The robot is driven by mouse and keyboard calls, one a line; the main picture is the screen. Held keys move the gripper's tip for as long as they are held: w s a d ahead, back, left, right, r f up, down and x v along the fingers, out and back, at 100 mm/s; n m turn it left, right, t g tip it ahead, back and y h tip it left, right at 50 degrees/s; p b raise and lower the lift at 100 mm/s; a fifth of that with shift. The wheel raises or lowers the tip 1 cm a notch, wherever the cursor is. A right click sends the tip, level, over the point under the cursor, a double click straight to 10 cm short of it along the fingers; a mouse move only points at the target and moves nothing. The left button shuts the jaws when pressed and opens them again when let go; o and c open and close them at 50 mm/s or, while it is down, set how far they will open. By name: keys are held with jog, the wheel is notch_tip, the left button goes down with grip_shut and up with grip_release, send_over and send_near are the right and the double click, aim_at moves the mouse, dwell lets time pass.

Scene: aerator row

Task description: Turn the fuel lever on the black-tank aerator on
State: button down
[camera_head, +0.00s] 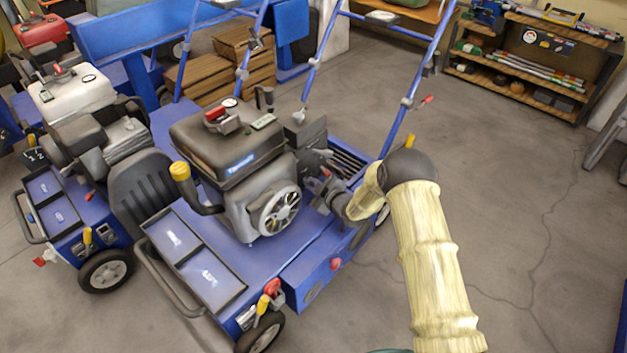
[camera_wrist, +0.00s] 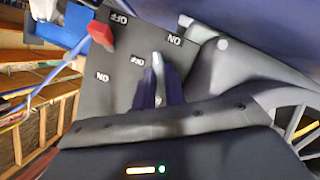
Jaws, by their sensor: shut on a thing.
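The black-tank aerator (camera_head: 228,148) stands in the middle of the head view, with a dark fuel tank on a blue deck. My gripper (camera_wrist: 160,84) is at the right side of its engine in the head view. In the wrist view its two dark blue fingers are shut on a light grey lever (camera_wrist: 157,62), whose tip shows between them. The lever is on a dark control panel (camera_wrist: 120,95) with several ON and OFF labels. A red lever (camera_wrist: 101,33) stands apart at the panel's upper left. The grey lever's base is hidden by the fingers.
A white-tank aerator (camera_head: 75,95) stands close on the left. The blue handlebars (camera_head: 400,90) rise behind the engine. A shelf rack (camera_head: 530,60) is at the back right. The concrete floor (camera_head: 500,190) on the right is clear.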

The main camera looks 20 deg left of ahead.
jog(key=shift+w+d+r+m+g+p, duration=0.15)
jog(key=shift+m+g+p, duration=0.5)
jog(key=shift+m, duration=0.35)
jog(key=shift+f+m+g+y+p, duration=0.2)
jog(key=shift+m+g+y+p, duration=0.3)
jog(key=shift+m+g, duration=0.65)
jog(key=shift+m, duration=0.25)
jog(key=c, duration=1.5)
grip_release()
jog(key=shift+w, duration=0.1)
jog(key=shift+o, duration=0.2)
jog(key=shift+r, duration=0.1)
